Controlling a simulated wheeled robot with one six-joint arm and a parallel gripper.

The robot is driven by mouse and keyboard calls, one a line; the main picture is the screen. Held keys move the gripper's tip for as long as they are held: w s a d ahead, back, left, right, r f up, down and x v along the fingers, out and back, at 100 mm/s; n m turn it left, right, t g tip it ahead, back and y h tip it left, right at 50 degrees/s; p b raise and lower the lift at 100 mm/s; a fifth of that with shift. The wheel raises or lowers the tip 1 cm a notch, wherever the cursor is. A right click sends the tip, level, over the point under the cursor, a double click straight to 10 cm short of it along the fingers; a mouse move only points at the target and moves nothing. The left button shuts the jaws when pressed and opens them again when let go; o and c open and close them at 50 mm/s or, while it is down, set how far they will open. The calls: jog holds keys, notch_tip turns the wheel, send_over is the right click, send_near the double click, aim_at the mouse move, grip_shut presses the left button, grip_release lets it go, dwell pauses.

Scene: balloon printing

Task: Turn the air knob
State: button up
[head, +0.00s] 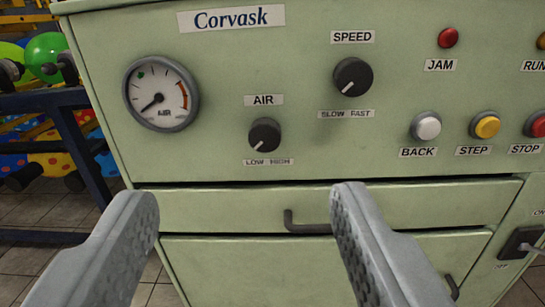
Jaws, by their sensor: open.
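The air knob (265,135) is a small black round knob on the pale green machine front, under the AIR label and above the LOW HIGH label. Its white pointer line points down and left, toward LOW. The air gauge (161,93) is to its left, with its needle pointing down and left. My gripper (245,210) is open and empty. Its two grey fingers stand wide apart in the lower part of the view, below the knob on either side, and appear not to touch it.
A speed knob (352,77) is up and right of the air knob. White, yellow and red buttons (487,125) are at the right. A drawer handle (306,222) sticks out below. A dark rack (75,130) with balloons stands at the left. A switch (521,243) is at lower right.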

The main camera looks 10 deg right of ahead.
jog(key=h, duration=0.2)
send_near(264, 136)
jog(key=shift+m, duration=0.3)
jog(key=x, duration=0.8)
jog(key=shift+w+d, duration=0.1)
jog(key=shift+w, duration=0.2)
jog(key=c, duration=1)
jog(key=shift+o, duration=0.2)
